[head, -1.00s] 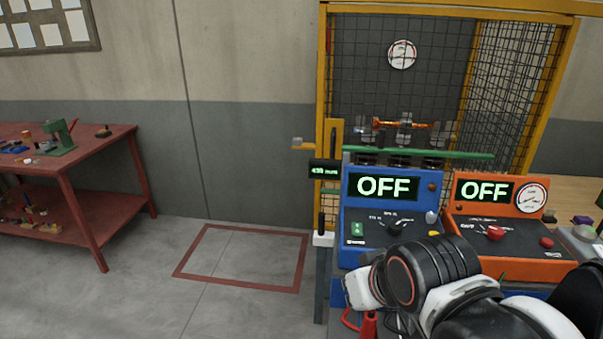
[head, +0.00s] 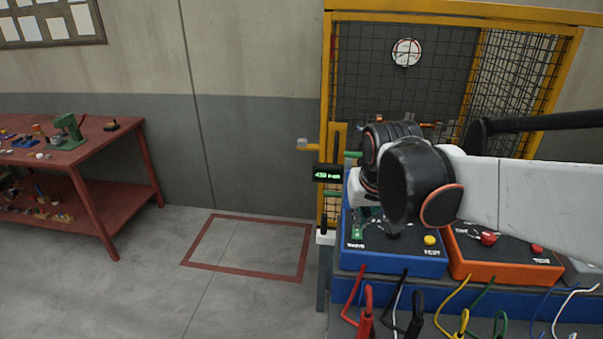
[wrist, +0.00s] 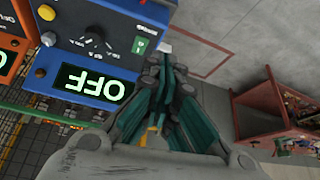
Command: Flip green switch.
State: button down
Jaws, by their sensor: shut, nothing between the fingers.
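The green switch (head: 357,229) is a small green rocker at the left of the blue panel (head: 405,259). It also shows in the wrist view (wrist: 140,44), on the panel's upper right corner. My gripper (wrist: 168,72) has dark teal fingers, closed together and empty. In the wrist view its tips appear just below and to the right of the switch; I cannot tell whether they touch it. In the head view my wrist covers most of the gripper and the blue panel's display. The wrist view shows that display (wrist: 94,83) reading OFF, upside down.
Coloured cables hang in front. A yellow-framed mesh cage (head: 400,100) rises behind. A red workbench (head: 90,150) stands left. The floor between is clear.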

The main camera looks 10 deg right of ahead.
jog(key=m+g+p, duration=0.2)
jog(key=p, duration=0.3)
send_over(357, 233)
jog(key=s, duration=0.1)
jog(key=shift+w+f+p, duration=0.3)
jog(key=shift+w+f, duration=0.05)
jog(key=shift+f, duration=0.1)
jog(key=x, duration=0.4)
jog(key=b+x, duration=0.1)
jog(key=x, duration=0.7)
jog(key=shift+s+f+b, duration=0.3)
jog(key=shift+f+b, duration=0.05)
jog(key=shift+f, duration=0.7)
